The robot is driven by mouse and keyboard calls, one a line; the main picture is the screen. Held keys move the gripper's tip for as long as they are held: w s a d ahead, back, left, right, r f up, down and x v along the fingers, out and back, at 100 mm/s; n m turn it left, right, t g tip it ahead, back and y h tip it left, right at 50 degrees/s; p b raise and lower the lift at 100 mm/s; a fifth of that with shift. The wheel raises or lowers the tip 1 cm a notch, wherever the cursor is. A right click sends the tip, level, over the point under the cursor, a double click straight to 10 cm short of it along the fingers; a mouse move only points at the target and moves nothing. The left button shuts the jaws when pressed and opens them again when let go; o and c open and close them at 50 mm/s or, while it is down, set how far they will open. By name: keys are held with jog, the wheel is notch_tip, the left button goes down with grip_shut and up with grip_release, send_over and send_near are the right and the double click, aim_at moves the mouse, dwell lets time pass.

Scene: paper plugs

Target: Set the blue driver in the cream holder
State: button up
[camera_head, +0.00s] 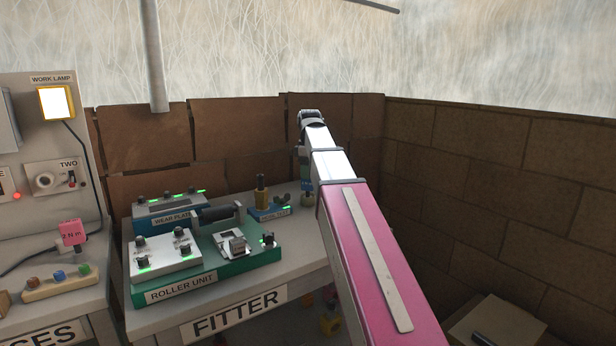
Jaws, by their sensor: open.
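My gripper (305,172) points down at the far right end of the grey FITTER bench, partly hidden by my own arm. Its fingers are small and hard to see. A small blue thing (307,185) shows right below it, above a greenish part; it may be the blue driver, but I cannot tell whether the fingers touch it. A low cream block (50,291) with brown, blue and green round tops sits on the left bench; it may be the cream holder. I cannot tell whether its blue top is a driver.
On the FITTER bench (222,322) stand a green ROLLER UNIT (180,290), a blue WEAR PLATE unit (150,222) and a small blue base with a yellow post (262,194). A brown wall closes the back and right.

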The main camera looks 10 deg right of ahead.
notch_tip(320, 180, up, 10)
jog(key=shift+d+r, duration=0.15)
jog(key=shift+s, duration=0.1)
dwell(0.4)
